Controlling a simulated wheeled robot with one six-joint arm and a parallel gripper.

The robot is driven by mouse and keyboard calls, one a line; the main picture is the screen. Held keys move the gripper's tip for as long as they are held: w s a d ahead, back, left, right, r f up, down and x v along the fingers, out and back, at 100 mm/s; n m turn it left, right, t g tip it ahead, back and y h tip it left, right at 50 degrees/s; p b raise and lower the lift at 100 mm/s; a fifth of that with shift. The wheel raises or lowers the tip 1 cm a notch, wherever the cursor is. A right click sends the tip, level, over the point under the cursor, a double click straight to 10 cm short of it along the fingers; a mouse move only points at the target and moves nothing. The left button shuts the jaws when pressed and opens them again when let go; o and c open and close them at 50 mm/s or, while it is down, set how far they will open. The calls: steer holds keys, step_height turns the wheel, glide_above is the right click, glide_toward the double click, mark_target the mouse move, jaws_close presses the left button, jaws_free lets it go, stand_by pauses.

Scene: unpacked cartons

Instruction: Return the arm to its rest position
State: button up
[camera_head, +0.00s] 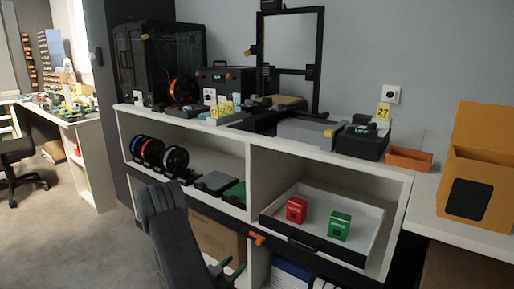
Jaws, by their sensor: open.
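My dark arm (172,228) rises from the bottom edge, left of centre, in front of the shelf unit. My gripper (231,268) is low beside it, near the bottom edge, with greenish finger parts showing. It is open and I see nothing between its fingers. Part of the arm is cut off by the bottom edge. A white tray (367,213) sits in the right shelf bay. A red box (296,210) and a green box (340,226) stand apart in it.
The white counter (300,150) holds printers, a small dark device (361,142) and an orange bin (409,159). An open carton (482,175) stands at right. A chair (17,158) stands far left; floor between is clear.

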mark_target(258, 244)
steer(key=b+x, duration=0.3)
steer(key=x, duration=1)
steer(key=shift+w+d+f, duration=0.15)
steer(key=shift+w+d, duration=0.1)
steer(key=shift+d, duration=0.1)
steer(key=shift+s+a+m+b, duration=0.2)
steer(key=shift+m+b, duration=0.1)
steer(key=shift+m, duration=0.6)
steer(key=m+b, duration=0.1)
steer(key=m, duration=0.2)
steer(key=m+b, duration=0.1)
steer(key=m, duration=0.3)
steer(key=m+b, duration=0.1)
steer(key=m, duration=0.8)
steer(key=shift+d, duration=0.1)
